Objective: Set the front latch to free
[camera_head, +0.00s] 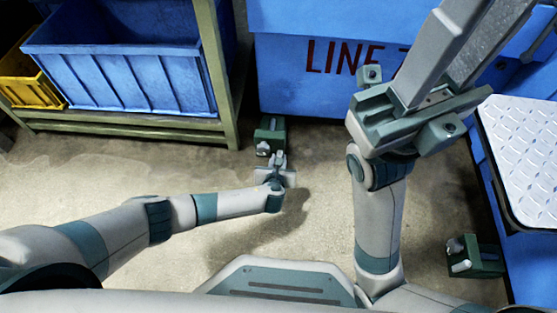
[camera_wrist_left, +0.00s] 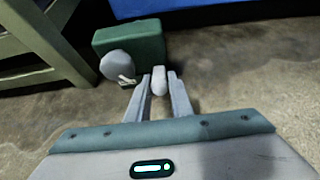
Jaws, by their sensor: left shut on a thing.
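The front latch is a small green block (camera_head: 270,131) on the floor at the foot of the blue machine, with a grey round part and a pale lever. In the left wrist view the green block (camera_wrist_left: 133,48) carries a grey knob (camera_wrist_left: 117,65) on its left and a pale rounded lever (camera_wrist_left: 158,84) on its right. My left gripper (camera_head: 278,158) reaches to the block, and in the left wrist view its fingers (camera_wrist_left: 159,88) are shut around the lever. My right gripper (camera_head: 433,60) is raised at the upper right, near the camera; its fingertips run out of the frame.
A second green latch block (camera_head: 475,256) sits on the floor at the right. The blue machine (camera_head: 285,75) stands behind the front latch. A green rack (camera_head: 222,75) with a blue bin (camera_head: 130,80) and a yellow bin (camera_head: 30,82) is at the left. The floor between is clear.

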